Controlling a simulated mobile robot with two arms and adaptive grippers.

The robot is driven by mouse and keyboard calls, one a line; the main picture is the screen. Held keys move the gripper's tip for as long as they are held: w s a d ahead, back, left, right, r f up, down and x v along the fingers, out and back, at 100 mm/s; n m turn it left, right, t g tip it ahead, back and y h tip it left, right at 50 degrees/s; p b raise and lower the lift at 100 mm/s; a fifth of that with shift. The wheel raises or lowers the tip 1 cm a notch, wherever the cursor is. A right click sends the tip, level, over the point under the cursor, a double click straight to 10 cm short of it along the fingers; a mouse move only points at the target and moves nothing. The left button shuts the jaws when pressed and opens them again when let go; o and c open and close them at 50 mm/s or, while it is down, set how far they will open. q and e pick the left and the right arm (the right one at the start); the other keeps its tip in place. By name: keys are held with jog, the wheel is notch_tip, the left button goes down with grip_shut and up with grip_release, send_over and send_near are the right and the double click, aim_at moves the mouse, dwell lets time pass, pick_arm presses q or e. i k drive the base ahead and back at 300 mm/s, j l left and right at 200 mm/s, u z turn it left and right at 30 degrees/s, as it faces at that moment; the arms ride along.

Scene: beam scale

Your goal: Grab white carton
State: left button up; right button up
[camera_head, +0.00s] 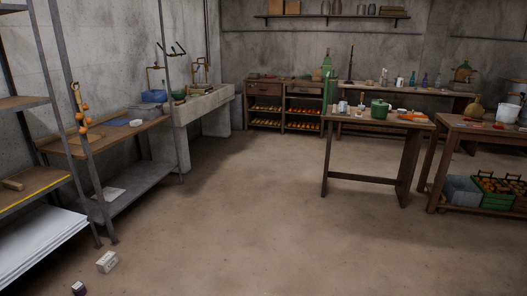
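A small white carton (107,262) with faint dark print lies on the brown floor at the lower left, close to the foot of the metal shelf rack. Nothing covers it. Neither of my grippers shows in this view.
A small dark purple item (79,288) is on the floor nearer than the carton. The metal shelf rack (74,110) and a workbench (152,128) stand along the left wall. A table with a green pot (379,108) stands at right centre. The middle floor (240,220) is clear.

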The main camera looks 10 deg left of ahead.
aim_at(110, 259)
jog(key=i+j+u, duration=0.15)
jog(key=i+u, duration=0.25)
jog(key=i, duration=0.2)
jog(key=i+u, duration=0.4)
jog(key=i, duration=0.25)
jog(key=i+l+u, duration=0.25)
jog(key=i+u, duration=0.15)
jog(key=i, duration=0.2)
